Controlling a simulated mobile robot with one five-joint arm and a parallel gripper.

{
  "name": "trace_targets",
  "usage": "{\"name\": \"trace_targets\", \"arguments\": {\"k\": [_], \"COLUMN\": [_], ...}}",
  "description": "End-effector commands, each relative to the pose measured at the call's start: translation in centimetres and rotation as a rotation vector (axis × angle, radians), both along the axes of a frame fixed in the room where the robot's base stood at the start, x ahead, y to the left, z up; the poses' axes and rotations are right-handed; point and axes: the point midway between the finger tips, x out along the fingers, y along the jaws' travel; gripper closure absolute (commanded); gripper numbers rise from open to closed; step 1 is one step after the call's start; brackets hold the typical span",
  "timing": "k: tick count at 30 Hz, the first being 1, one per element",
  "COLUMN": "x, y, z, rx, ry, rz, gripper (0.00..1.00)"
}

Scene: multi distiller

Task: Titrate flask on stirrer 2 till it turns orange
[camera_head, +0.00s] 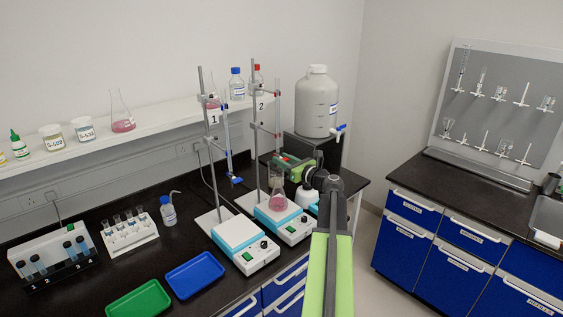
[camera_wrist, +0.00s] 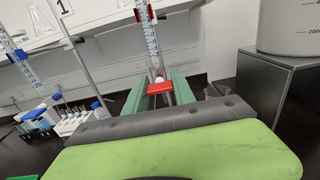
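Stirrer 2 (camera_head: 283,228) is a white and teal stirrer plate carrying a conical flask (camera_head: 278,203) with pink liquid. Above it, the burette marked 2 (camera_head: 278,102) is clamped on a stand; its graduated tube shows in the wrist view (camera_wrist: 152,45). My gripper (camera_head: 285,162) is at the burette's lower end, above the flask. In the wrist view its green fingers (camera_wrist: 160,92) lie on either side of the red stopcock handle (camera_wrist: 160,87). The handle spans the gap between them; whether they press on it is unclear. The burette tip is hidden.
Stirrer 1 (camera_head: 245,242) stands to the left under a burette with a blue stopcock (camera_head: 236,180). A large white container (camera_head: 317,105) stands on a black box behind my gripper. Blue (camera_head: 195,274) and green (camera_head: 140,300) trays lie front left.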

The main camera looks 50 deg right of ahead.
Motion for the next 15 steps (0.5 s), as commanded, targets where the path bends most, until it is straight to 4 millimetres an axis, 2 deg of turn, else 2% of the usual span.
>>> {"name": "trace_targets", "arguments": {"k": [1, 5, 8, 15], "x": [0.0, 0.01, 0.02, 0.03], "y": [0.0, 0.01, 0.02, 0.06], "z": [0.0, 0.0, 0.0, 0.01], "rx": [0.0, 0.0, 0.012, 0.285], "ry": [0.0, 0.0, -0.001, -0.021], "rz": [0.0, 0.0, 0.0, 0.0], "gripper": [0.84, 1.0, 1.0, 1.0]}}
